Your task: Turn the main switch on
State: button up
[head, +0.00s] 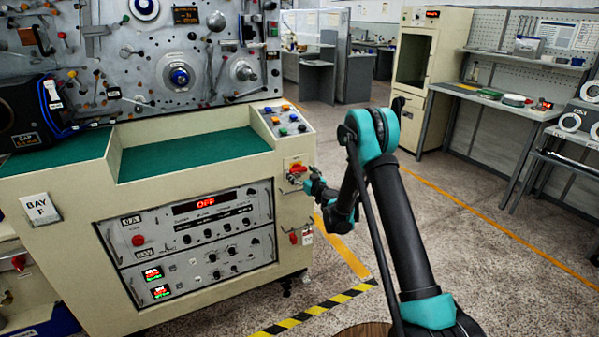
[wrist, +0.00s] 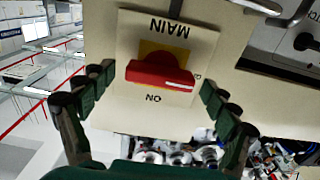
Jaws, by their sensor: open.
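The main switch is a red rotary handle on a yellow plate, on the right front face of the cream machine; in the head view the switch (head: 296,170) is partly hidden by my gripper (head: 310,182). In the wrist view the red handle (wrist: 160,76) lies crosswise, slightly tilted, under upside-down lettering "MAIN", with "ON" at the other side. My open gripper faces the panel, one finger on each side of the handle, with gaps to it. The display (head: 206,202) on the machine's control unit reads "OFF" in red.
Coloured push buttons (head: 287,122) sit on the sloped panel above the switch. A striped floor line (head: 315,309) runs in front of the machine. Open floor lies to the right, before a workbench (head: 500,103).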

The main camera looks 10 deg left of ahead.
jog(key=c, duration=1.2)
jog(key=shift+o, duration=0.2)
jog(key=shift+m, duration=0.3)
jog(key=m, duration=0.3)
jog(key=shift+m, duration=0.3)
jog(key=m, duration=0.4)
jog(key=shift+d, duration=0.1)
jog(key=m, duration=0.5)
jog(key=shift+f, duration=0.1)
jog(key=m, duration=0.4)
jog(key=shift+m, duration=0.3)
